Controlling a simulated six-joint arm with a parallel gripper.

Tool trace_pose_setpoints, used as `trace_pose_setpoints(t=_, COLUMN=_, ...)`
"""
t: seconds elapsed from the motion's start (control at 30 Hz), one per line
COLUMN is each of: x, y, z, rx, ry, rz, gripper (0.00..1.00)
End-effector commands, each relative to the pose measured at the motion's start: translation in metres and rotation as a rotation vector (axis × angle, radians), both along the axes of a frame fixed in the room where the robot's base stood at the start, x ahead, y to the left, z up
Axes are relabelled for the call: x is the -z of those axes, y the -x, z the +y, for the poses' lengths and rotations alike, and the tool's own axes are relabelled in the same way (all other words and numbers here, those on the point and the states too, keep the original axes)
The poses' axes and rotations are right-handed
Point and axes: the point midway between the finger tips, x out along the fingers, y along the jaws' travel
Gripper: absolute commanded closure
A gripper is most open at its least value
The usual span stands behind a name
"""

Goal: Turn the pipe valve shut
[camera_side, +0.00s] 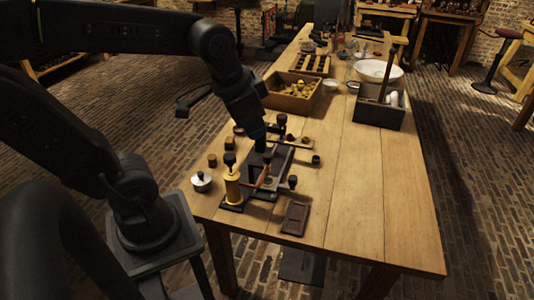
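My arm reaches in from the upper left, and my gripper (262,148) points down over a dark fixture (283,162) at the near left of the wooden table. Its fingers are dark and small, and I cannot tell whether they are open or touching anything. A yellow cylinder with a black knob (232,185) stands upright at the left of the fixture. A thin reddish bar (262,176) shows beside it, just below my gripper. I cannot make out for certain which part is the pipe valve; my gripper may hide some of it.
A small lidded pot (201,182) stands near the left table edge (196,210). A dark tray (295,218) lies in front. Behind are a wooden box of yellowish pieces (283,101) and a grey crate (377,119). The table's right side (385,190) is clear.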

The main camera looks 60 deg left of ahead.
Motion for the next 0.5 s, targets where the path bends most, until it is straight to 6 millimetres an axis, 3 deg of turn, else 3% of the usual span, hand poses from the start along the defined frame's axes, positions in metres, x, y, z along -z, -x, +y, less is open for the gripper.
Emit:
trace_pose_setpoints(t=0.2, x=0.022, y=-0.059, z=0.058, rx=0.194, ry=-0.064, rz=0.208, gripper=0.47)
trace_pose_setpoints(t=0.4, x=0.051, y=-0.091, z=0.106, rx=0.36, ry=-0.058, rz=0.331, gripper=0.45)
trace_pose_setpoints(t=0.5, x=0.06, y=-0.097, z=0.12, rx=0.41, ry=-0.048, rz=0.361, gripper=0.45)
